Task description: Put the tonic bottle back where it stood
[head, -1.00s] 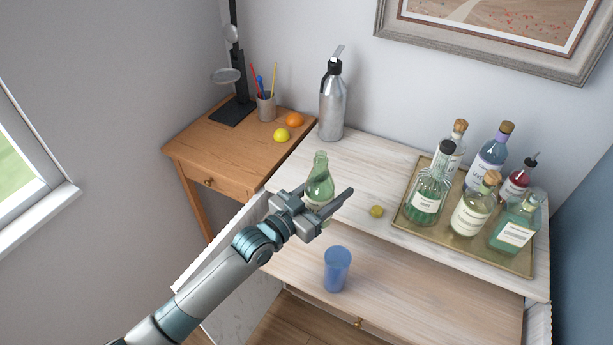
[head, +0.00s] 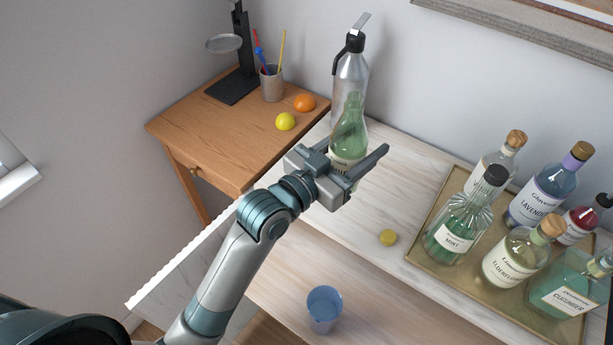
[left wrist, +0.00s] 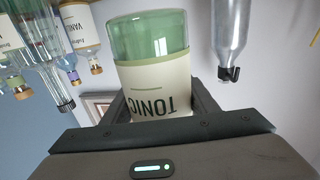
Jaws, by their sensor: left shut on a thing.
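The tonic bottle (head: 350,128) is green glass with a cream label. My left gripper (head: 342,158) is shut on it and holds it upright over the back left part of the pale counter. In the head view it overlaps the silver siphon (head: 350,72) behind it, and the gripper hides its lower part. In the left wrist view the tonic bottle (left wrist: 152,62) appears upside down between the fingers, its label reading TONIC. Whether its base touches the counter cannot be told. My right gripper is not in view.
A brass tray (head: 450,272) with several bottles stands at the right. A blue cup (head: 324,308) stands nearer the front. The wooden side table (head: 215,140) holds a lemon, an orange and a pencil cup.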

